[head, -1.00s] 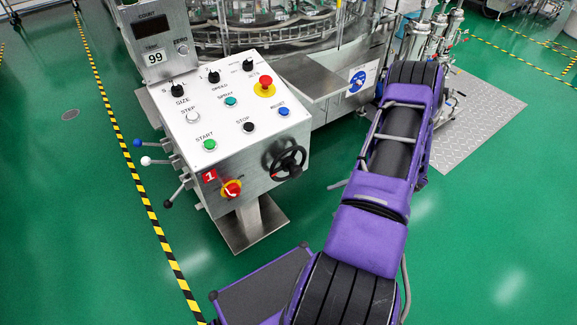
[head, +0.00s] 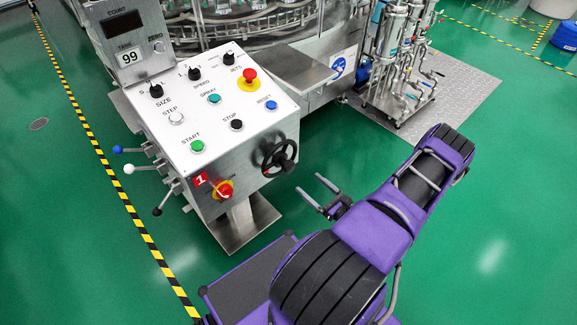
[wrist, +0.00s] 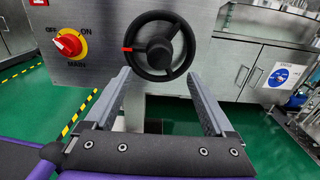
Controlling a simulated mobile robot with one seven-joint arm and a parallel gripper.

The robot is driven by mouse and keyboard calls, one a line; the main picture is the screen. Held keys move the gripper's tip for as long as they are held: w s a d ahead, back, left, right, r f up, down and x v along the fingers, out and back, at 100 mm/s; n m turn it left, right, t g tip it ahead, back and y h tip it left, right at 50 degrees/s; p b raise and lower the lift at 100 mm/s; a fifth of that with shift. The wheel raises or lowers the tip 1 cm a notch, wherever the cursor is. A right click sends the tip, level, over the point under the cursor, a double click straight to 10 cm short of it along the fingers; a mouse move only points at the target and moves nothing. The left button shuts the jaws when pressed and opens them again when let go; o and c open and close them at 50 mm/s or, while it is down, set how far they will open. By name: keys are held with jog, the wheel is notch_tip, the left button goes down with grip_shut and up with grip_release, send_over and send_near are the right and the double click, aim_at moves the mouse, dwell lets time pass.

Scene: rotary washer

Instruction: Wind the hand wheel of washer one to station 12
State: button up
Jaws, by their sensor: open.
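The black hand wheel (head: 279,158) is on the front of washer one's steel control console, at its right side. In the wrist view the wheel (wrist: 160,52) shows face-on, with a dark hub and a red mark on the left of its rim. My gripper (head: 308,185) is open and empty, in front of the wheel and to its right in the head view. In the wrist view its two fingers (wrist: 158,75) point toward the wheel, their tips at the height of its lower half. I see no contact with the wheel. A red "1" label (head: 201,180) marks the console.
The count display (head: 124,23) looks dark; a small plate below reads 99. A red main switch (wrist: 68,43) sits left of the wheel. Levers (head: 138,168) stick out from the console's left side. Green floor is open to the right; pipework (head: 398,60) stands behind.

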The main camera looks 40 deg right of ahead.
aim_at(291, 168)
jog(key=w, duration=0.7)
jog(key=w+a, duration=0.1)
jog(key=w, duration=0.3)
jog(key=shift+w+b, duration=0.1)
jog(key=shift+b, duration=0.25)
grip_shut()
